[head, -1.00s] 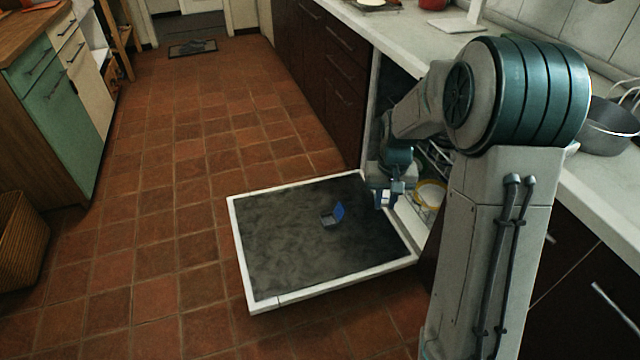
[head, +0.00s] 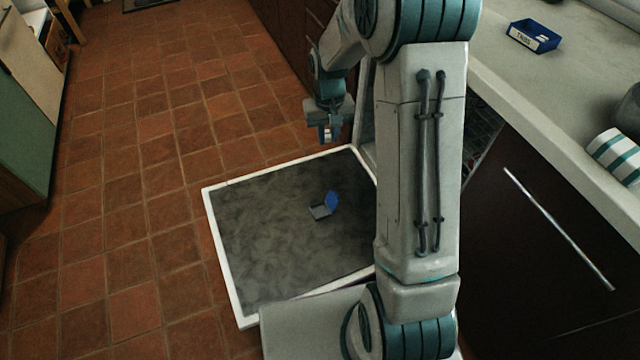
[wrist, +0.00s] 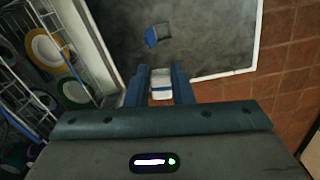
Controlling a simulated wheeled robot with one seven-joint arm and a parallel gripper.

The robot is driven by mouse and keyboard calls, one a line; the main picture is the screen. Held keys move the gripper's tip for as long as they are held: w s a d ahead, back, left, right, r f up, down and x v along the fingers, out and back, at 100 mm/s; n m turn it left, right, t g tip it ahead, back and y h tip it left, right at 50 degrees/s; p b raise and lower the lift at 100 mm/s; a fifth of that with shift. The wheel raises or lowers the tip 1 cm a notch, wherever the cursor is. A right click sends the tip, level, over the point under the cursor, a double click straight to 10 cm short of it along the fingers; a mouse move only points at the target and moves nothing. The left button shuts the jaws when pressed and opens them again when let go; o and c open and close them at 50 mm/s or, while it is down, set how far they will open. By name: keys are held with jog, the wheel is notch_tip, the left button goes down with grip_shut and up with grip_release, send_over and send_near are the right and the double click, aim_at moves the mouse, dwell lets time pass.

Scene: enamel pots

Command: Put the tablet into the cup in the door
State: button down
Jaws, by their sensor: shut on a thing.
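The dishwasher door (head: 232,250) lies open and flat, dark inside with a white rim. The cup in the door is a small grey box (head: 320,211) with its blue lid (head: 332,200) standing open; both also show in the wrist view, ahead of the fingers (wrist: 158,36). My gripper (head: 329,139) is shut on the tablet (head: 326,134), a small white block with a blue band. The tablet (wrist: 161,90) sits between the two fingers in the wrist view. In the head view the gripper appears beyond the door's far edge, apart from the cup.
A rack with several plates (wrist: 44,48) stands in the dishwasher, left in the wrist view. A blue tray marked TABS (head: 534,38) and a striped cloth (head: 615,157) are on the counter. Open tiled floor (head: 130,200) lies left of the door.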

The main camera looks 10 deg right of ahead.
jog(key=n+b, duration=0.2)
jog(key=b, duration=1.2)
send_over(322, 215)
notch_tip(322, 215, down, 32)
notch_tip(322, 215, down, 10)
jog(key=b, duration=0.7)
jog(key=shift+s, duration=0.1)
jog(key=shift+f, duration=2.3)
jog(key=shift+f, duration=0.35)
jog(key=c, duration=1.2)
grip_release()
jog(key=shift+r, duration=0.1)
